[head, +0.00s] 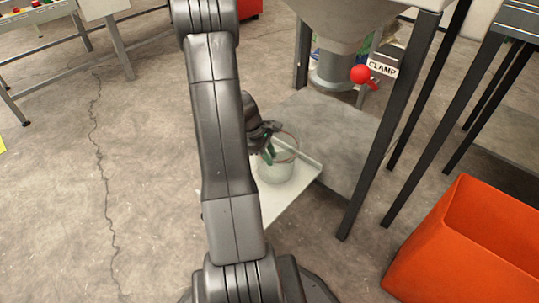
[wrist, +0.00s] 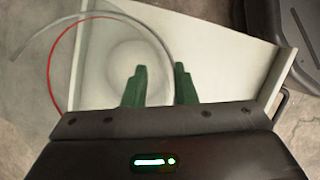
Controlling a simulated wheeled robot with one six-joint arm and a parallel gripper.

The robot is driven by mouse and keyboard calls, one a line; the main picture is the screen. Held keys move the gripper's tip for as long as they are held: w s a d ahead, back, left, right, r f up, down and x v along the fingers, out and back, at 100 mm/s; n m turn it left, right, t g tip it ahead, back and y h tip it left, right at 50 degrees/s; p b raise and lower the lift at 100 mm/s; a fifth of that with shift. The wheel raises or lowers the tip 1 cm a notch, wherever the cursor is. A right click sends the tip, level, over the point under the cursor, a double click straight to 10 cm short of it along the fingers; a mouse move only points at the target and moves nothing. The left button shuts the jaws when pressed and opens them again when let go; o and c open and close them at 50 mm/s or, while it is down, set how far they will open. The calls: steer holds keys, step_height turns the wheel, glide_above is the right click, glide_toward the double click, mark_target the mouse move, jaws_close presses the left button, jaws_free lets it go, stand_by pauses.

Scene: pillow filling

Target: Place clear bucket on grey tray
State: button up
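The clear bucket (head: 277,168) is a see-through round tub with a thin reddish rim line. It appears upright on the pale grey tray (head: 283,210). In the wrist view its curved rim (wrist: 70,32) arcs over the tray (wrist: 225,50), and its round base shows faintly through it. My gripper (head: 268,150) is at the bucket's rim; its green fingers also show in the wrist view (wrist: 162,72). The rim runs down between the two fingertips, nearer the right one, with a visible gap on the left. The lower finger parts are hidden by my gripper body.
A grey hopper (head: 345,25) on dark legs stands behind, with a red knob (head: 360,74) and a "CLAMP" sign (head: 382,69). An orange bin (head: 470,245) is at the lower right.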

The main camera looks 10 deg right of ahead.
steer(key=p+v, duration=0.5)
steer(key=v, duration=0.7)
steer(key=shift+r, duration=0.2)
